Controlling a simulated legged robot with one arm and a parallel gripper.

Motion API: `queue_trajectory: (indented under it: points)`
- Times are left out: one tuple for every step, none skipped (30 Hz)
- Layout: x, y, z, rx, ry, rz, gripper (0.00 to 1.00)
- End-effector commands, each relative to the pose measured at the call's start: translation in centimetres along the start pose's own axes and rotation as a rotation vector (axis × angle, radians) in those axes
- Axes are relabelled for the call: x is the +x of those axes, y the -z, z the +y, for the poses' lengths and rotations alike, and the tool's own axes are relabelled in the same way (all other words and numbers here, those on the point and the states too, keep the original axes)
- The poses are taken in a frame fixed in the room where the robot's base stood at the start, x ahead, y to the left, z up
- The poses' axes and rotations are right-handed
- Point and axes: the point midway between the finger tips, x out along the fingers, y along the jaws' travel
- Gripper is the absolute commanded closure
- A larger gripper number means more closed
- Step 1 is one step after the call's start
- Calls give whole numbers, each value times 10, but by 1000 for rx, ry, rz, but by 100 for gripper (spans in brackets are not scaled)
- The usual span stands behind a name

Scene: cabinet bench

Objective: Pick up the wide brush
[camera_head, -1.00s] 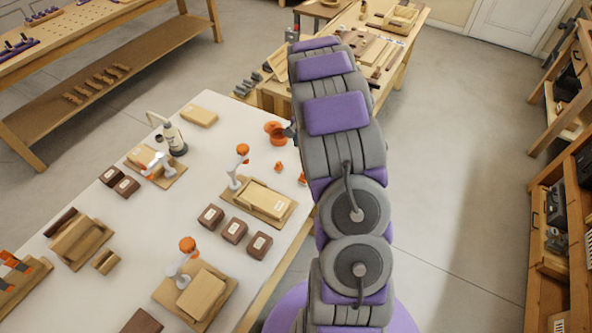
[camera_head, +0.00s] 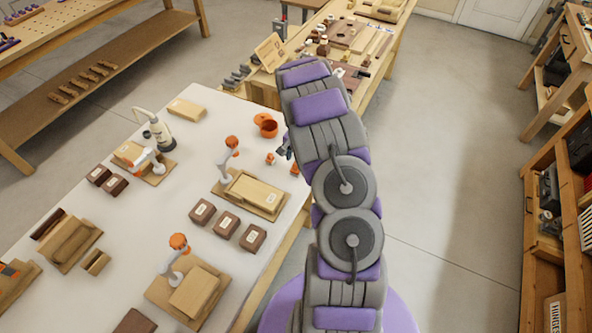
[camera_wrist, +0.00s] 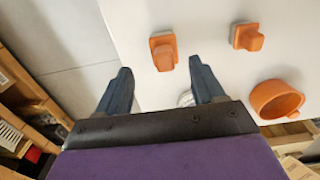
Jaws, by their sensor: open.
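I cannot make out for certain which thing is the wide brush. Two small orange pieces lie on the white table; in the wrist view one orange piece (camera_wrist: 163,52) shows between my finger tips, and a second orange piece (camera_wrist: 246,37) lies to its right. The second also shows in the head view (camera_head: 270,158). My gripper (camera_wrist: 160,66) is open with two dark blue fingers and holds nothing. In the head view my gripper (camera_head: 284,148) is at the table's right edge, partly hidden by my arm. A small pale round thing (camera_wrist: 186,98) shows beside the right finger.
An orange cup (camera_wrist: 276,100) stands right of the pieces, also visible in the head view (camera_head: 266,126). The white table (camera_head: 120,235) holds wooden boards, dark boxes and orange-topped clamps. A cluttered workbench (camera_head: 345,60) stands beyond; shelves (camera_head: 560,220) line the right. The floor between is bare.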

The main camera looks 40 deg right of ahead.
Motion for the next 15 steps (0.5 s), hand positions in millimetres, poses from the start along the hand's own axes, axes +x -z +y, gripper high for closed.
queue_trajectory:
  points:
    - [4,-1,-1,-1,-1,0,32]
    - [7,-1,-2,-1,-1,0,32]
    - [11,-2,-3,-1,-1,1,32]
    - [16,-2,-4,-1,-1,1,32]
    - [20,-3,-5,-1,-1,1,32]
    - [26,-4,-6,0,-1,1,32]
    - [31,-4,-8,0,-1,0,32]
    - [36,-4,-7,0,-2,0,32]
    - [41,-4,-7,0,-2,-1,32]
    - [45,-5,-7,1,-2,-2,32]
    - [47,-5,-7,1,-2,-3,32]
    - [50,-5,-7,0,-2,-3,32]
    - [50,-5,-7,0,-2,-2,32]
    - [50,-5,-7,0,-1,-2,32]
    - [50,-5,-7,0,-1,-2,32]
